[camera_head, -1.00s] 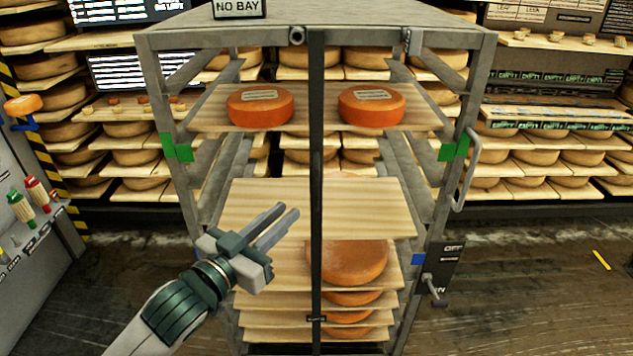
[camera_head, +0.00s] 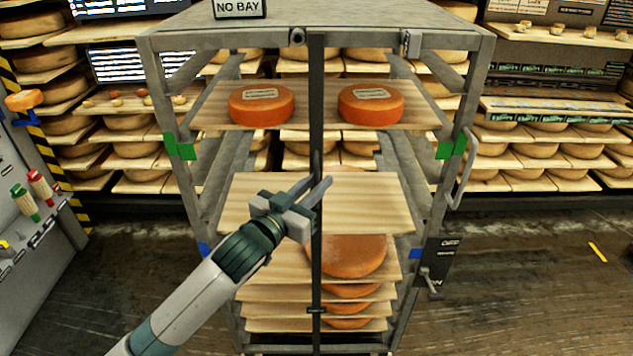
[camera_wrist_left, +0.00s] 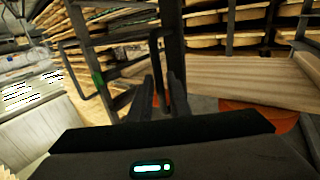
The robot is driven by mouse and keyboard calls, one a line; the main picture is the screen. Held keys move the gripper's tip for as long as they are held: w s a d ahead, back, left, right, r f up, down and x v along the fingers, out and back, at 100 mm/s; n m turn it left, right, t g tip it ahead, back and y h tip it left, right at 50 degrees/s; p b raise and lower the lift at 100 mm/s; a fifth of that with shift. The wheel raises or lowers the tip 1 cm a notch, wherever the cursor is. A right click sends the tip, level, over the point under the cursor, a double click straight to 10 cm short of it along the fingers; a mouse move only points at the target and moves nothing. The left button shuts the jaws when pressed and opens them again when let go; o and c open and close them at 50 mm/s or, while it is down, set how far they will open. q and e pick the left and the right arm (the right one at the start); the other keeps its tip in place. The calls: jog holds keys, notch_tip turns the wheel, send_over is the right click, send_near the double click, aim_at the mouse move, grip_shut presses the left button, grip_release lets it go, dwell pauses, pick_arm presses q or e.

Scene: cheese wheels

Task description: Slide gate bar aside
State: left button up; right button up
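The gate bar (camera_head: 316,95) is a dark upright bar across the middle of the rack's open front. My left gripper (camera_head: 319,182) is at the bar at mid height, in front of an empty wooden board. Its two fingers are apart, and the bar appears to run between them. In the left wrist view the fingers (camera_wrist_left: 160,95) point forward with a gap between them and a dark upright in that gap. I cannot tell whether either finger touches the bar. My right gripper is not in view.
The grey metal rack (camera_head: 155,80) holds boards with orange cheese wheels (camera_head: 261,106). A handle (camera_head: 463,170) and a dark lever plate (camera_head: 442,262) are on its right side. A grey cabinet (camera_head: 35,260) stands at the left. The floor at the right is clear.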

pick_arm(q)
jog(key=shift+c, duration=0.4)
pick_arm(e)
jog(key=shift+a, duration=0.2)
pick_arm(q)
grip_shut()
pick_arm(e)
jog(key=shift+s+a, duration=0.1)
